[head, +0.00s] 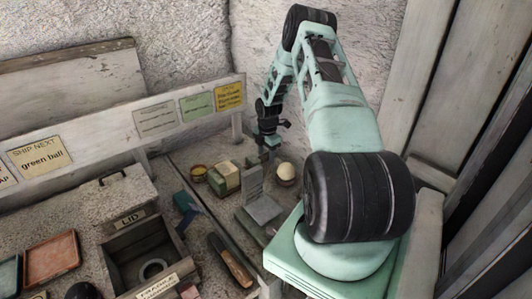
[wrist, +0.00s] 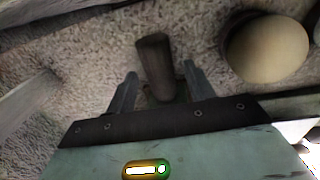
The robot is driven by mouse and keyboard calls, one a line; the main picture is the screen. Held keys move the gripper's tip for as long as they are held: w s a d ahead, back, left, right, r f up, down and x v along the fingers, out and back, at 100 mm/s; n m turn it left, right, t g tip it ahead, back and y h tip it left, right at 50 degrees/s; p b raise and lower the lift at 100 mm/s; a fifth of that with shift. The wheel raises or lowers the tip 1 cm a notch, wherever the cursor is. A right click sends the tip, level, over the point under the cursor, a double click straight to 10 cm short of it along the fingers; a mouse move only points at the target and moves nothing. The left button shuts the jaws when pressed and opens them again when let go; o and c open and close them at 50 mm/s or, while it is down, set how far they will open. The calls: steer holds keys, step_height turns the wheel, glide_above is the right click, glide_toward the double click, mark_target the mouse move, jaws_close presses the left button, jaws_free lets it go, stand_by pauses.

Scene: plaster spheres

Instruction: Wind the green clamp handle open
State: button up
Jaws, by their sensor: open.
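In the wrist view an upright dark brown-grey peg (wrist: 155,62) stands between the two fingers of my gripper (wrist: 160,88). Only a small dark green patch shows at its base, so I take it for the clamp handle, but its colour is not clearly green. My fingers are open, one on each side of it, with gaps visible. In the head view my gripper (head: 268,143) points down at the back of the bench. The handle and clamp cannot be made out there.
A pale plaster sphere (wrist: 267,48) sits close to the right of my fingers; it also shows in the head view (head: 286,172). A green-sided box (head: 224,178) and a grey stand (head: 258,205) are nearby. A signboard rail (head: 100,132) runs along the left.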

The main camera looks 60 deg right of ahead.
steer(key=shift+f, duration=0.3)
steer(key=c, duration=1)
steer(key=shift+o, duration=0.2)
steer(key=shift+s+f+t+h+b, duration=0.15)
steer(key=shift+s+t+h+b, duration=0.1)
steer(key=shift+t+b, duration=0.4)
steer(key=shift+s+f+t+h+b, duration=0.1)
steer(key=shift+t+h+b, duration=0.15)
steer(key=shift+t+b, duration=0.4)
steer(key=shift+a+r+t+b, duration=0.1)
steer(key=shift+t+b, duration=0.45)
steer(key=shift+t, duration=0.35)
steer(key=shift+h, duration=0.3)
steer(key=o, duration=1)
steer(key=shift+c, duration=0.2)
steer(key=shift+r, duration=0.1)
steer(key=v, duration=1.7)
steer(key=shift+r, duration=0.15)
